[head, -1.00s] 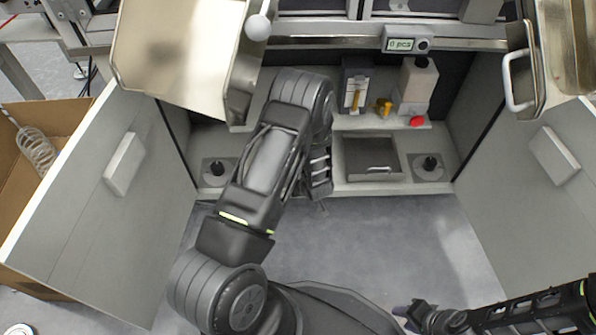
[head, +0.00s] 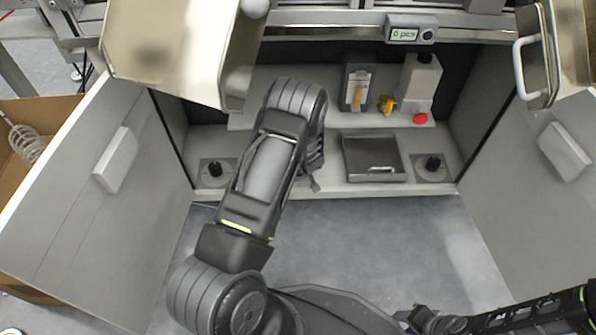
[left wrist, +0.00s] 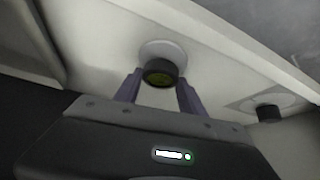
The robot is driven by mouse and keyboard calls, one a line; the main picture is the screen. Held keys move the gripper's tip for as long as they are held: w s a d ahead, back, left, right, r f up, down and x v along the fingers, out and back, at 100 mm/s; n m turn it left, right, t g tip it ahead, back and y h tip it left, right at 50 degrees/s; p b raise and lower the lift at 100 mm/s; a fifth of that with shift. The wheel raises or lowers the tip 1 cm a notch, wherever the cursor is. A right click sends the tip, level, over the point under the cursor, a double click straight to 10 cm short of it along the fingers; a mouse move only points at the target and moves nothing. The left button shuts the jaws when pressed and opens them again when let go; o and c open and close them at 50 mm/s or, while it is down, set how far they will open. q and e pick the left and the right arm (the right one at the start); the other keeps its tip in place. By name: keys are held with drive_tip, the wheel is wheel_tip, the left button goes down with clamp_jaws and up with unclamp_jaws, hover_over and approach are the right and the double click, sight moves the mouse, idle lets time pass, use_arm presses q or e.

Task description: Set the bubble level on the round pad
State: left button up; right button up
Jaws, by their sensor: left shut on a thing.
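The bubble level (left wrist: 159,73) is a short black cylinder with a yellow-green face. It shows in the left wrist view between the fingers of my left gripper (left wrist: 160,88), which is shut on it. The pale round pad (left wrist: 163,48) shows right behind the level, on the cabinet's light surface; I cannot tell whether they touch. In the head view my left arm hides level and pad, and only part of the left gripper (head: 313,180) shows. My right gripper (head: 414,314) is low at the right, its fingers unclear.
Black posts on square plates stand left (head: 215,168) and right (head: 432,163) on the lower shelf. A grey tray (head: 374,174) lies between. A white bottle (head: 420,80), yellow item (head: 387,105) and red button (head: 420,118) are behind. Open doors flank the cabinet.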

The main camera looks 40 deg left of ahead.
use_arm(q)
drive_tip(key=shift+f, duration=0.8)
drive_tip(key=shift+r, duration=0.1)
use_arm(e)
drive_tip(key=shift+w+f, duration=0.15)
drive_tip(key=shift+f, duration=0.25)
use_arm(q)
drive_tip(key=o, duration=1.4)
drive_tip(key=shift+c, duration=0.2)
